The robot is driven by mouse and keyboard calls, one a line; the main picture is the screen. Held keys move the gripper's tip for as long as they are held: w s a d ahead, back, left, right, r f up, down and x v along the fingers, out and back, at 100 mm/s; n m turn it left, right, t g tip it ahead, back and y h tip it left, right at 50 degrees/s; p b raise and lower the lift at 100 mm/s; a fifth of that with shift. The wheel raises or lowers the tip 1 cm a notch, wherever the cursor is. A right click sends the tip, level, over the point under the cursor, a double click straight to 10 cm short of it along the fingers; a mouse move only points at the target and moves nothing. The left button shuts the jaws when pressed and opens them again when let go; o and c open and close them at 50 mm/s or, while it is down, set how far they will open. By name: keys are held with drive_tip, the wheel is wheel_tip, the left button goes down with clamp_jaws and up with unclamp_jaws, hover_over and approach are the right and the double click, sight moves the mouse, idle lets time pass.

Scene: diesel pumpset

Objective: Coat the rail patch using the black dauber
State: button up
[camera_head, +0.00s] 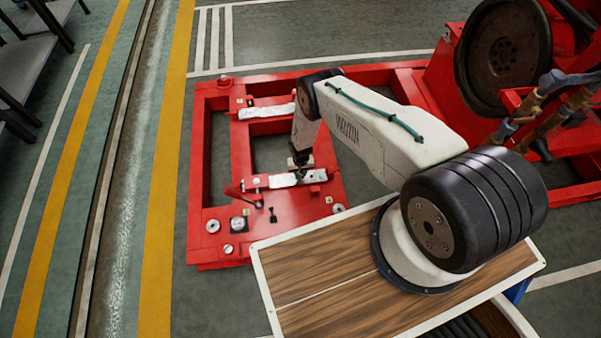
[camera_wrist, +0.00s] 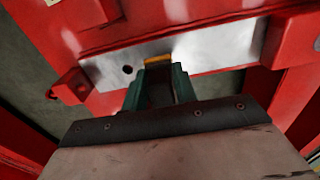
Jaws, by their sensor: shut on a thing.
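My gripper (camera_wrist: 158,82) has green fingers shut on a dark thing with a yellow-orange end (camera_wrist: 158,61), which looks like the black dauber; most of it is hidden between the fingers. Its end lies over a bare silver plate (camera_wrist: 215,48) on the red frame, likely the rail patch. I cannot tell if they touch. The plate has a small round dark spot left of the fingers. In the head view, my gripper (camera_head: 300,170) points down at this nearer silver plate (camera_head: 284,181), partly covering it.
A second silver plate (camera_head: 267,112) lies farther back on the red frame (camera_head: 205,190). A small black item (camera_head: 273,214) and a square dark-edged piece (camera_head: 239,224) are on the frame's near part. A red bracket (camera_wrist: 70,87) stands beside the plate's left end.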

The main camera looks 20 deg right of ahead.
drive_tip(key=shift+f, duration=1)
drive_tip(key=shift+a, duration=0.1)
drive_tip(key=shift+w+a+r, duration=0.15)
drive_tip(key=shift+a, duration=0.3)
drive_tip(key=shift+w+a+f, duration=0.15)
drive_tip(key=shift+a+f, duration=0.05)
drive_tip(key=shift+a, duration=0.8)
drive_tip(key=shift+w+a+r, duration=0.15)
drive_tip(key=shift+w+a, duration=0.05)
drive_tip(key=shift+a, duration=0.75)
drive_tip(key=shift+w+a, duration=0.2)
drive_tip(key=shift+a, duration=0.8)
drive_tip(key=shift+w+a, duration=0.2)
drive_tip(key=shift+a, duration=0.85)
drive_tip(key=shift+w+a, duration=0.2)
drive_tip(key=shift+a, duration=0.8)
drive_tip(key=shift+d, duration=0.15)
drive_tip(key=shift+s+d+f, duration=0.2)
drive_tip(key=shift+d, duration=0.3)
